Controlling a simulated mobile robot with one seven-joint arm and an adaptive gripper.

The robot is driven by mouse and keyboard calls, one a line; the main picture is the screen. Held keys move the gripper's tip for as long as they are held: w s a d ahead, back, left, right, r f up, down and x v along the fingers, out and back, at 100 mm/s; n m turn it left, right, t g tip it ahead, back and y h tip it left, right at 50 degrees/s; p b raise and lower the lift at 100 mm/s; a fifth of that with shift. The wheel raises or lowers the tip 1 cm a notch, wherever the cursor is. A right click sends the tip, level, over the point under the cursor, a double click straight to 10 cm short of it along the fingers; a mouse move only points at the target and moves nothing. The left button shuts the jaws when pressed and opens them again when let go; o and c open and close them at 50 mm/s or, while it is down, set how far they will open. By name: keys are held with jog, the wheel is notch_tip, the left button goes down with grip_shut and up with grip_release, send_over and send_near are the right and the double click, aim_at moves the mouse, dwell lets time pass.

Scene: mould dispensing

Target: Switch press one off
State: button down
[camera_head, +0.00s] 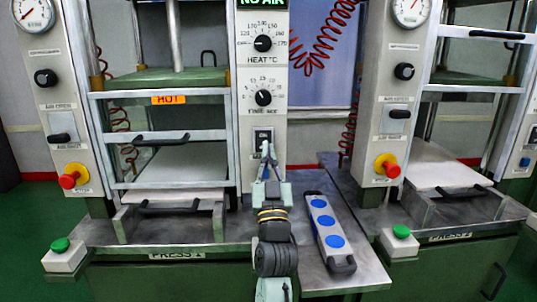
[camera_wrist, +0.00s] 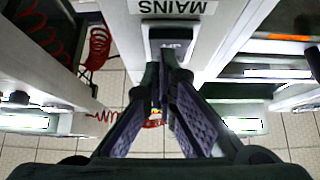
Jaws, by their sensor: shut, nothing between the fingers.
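Press one stands at the left in the head view, with the label PRESS 1 (camera_head: 177,255) on its front. Its mains switch (camera_head: 263,136) is a dark rocker in a frame low on the grey control column (camera_head: 262,105). In the wrist view the switch (camera_wrist: 171,42) sits close to the label MAINS (camera_wrist: 172,6). My gripper (camera_head: 266,152) is shut and empty, with its fingertips at the lower part of the switch. In the wrist view the fingertips (camera_wrist: 168,55) overlap the switch's edge. I cannot tell whether they touch it, and they partly hide it.
Red emergency stops (camera_head: 70,179) and green buttons (camera_head: 61,245) stick out nearby. A second press (camera_head: 450,185) stands at the right. HEAT (camera_head: 263,43) and TIME dials (camera_head: 263,97) sit above the switch.

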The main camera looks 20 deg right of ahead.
jog(key=b, duration=0.2)
jog(key=t+b, duration=0.1)
jog(key=b, duration=0.1)
jog(key=shift+w+d+f, duration=0.1)
jog(key=shift+w+f, duration=0.05)
jog(key=shift+w, duration=0.2)
jog(key=s+a+f, duration=0.2)
jog(key=s+a, duration=0.2)
jog(key=s, duration=0.9)
jog(key=shift+s, duration=0.3)
jog(key=shift+f, duration=0.1)
